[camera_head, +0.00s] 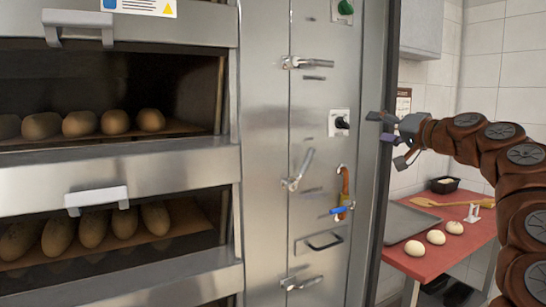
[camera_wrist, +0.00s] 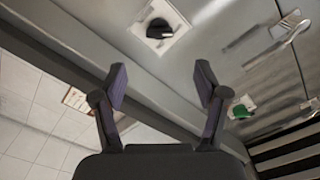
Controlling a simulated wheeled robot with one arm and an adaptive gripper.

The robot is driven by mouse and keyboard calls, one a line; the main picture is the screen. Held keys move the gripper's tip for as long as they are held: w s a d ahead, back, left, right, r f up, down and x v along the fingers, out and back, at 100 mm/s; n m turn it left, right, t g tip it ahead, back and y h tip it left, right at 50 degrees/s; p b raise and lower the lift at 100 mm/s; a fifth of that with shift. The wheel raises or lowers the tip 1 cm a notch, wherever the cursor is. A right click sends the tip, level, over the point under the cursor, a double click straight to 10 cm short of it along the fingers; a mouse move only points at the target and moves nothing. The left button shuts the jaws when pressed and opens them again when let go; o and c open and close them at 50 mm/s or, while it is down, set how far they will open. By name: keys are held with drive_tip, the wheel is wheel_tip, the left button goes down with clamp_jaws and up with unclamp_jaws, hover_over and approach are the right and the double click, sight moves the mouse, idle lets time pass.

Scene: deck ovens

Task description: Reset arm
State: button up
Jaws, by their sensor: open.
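My gripper (camera_head: 391,138) is at the right of the oven's side panel in the head view, in front of the panel's right edge. My brown arm reaches it from the right. In the wrist view my gripper (camera_wrist: 161,88) has its two fingers well apart with nothing between them. Beyond the fingertips is the grey metal panel with a black knob (camera_wrist: 158,29) on a white plate. The same black knob (camera_head: 341,123) shows left of my gripper in the head view. I cannot tell how far the fingertips are from the panel.
Deck ovens with loaves (camera_head: 93,229) stand at the left, with white handles (camera_head: 97,197) sticking out. A red table (camera_head: 447,245) at the lower right holds a grey tray (camera_head: 403,222), dough balls (camera_head: 436,237), a wooden paddle (camera_head: 445,203) and a black container (camera_head: 445,185). A green knob (camera_wrist: 240,112) is on the panel.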

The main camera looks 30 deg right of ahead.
drive_tip(key=w+a+r+n+g+y+p, duration=0.1)
drive_tip(key=w+a+n+g+y, duration=0.15)
drive_tip(key=a, duration=0.85)
drive_tip(key=w+a+r+n+g+y+p, duration=0.1)
drive_tip(key=w+a+n+y+p, duration=0.15)
drive_tip(key=a, duration=0.85)
drive_tip(key=s+a+f+n+g+p, duration=0.1)
drive_tip(key=a+f+n+g, duration=0.15)
drive_tip(key=a, duration=0.45)
drive_tip(key=s+a+f+n+g+y, duration=0.1)
drive_tip(key=s+a+f, duration=0.15)
drive_tip(key=a, duration=0.35)
drive_tip(key=s+a+f+n+g+p, duration=0.1)
drive_tip(key=a+f+g, duration=0.1)
drive_tip(key=a+f, duration=0.35)
drive_tip(key=s+a+f+n+g+h+p, duration=0.1)
drive_tip(key=s+a+f+g, duration=0.3)
drive_tip(key=f, duration=0.3)
drive_tip(key=s+a+f+g+h+p, duration=0.1)
drive_tip(key=s+a+f+h, duration=0.15)
drive_tip(key=s+f, duration=0.35)
drive_tip(key=s+d+f+g+h+p, duration=0.1)
drive_tip(key=s+f+g, duration=0.2)
drive_tip(key=s+f, duration=0.3)
drive_tip(key=s+d+f+m+g+h+p, duration=0.1)
drive_tip(key=s+d+f+g+p, duration=0.1)
drive_tip(key=s+f, duration=0.4)
drive_tip(key=s, duration=0.5)
drive_tip(key=shift+s+f+g, duration=0.25)
drive_tip(key=shift+g, duration=0.15)
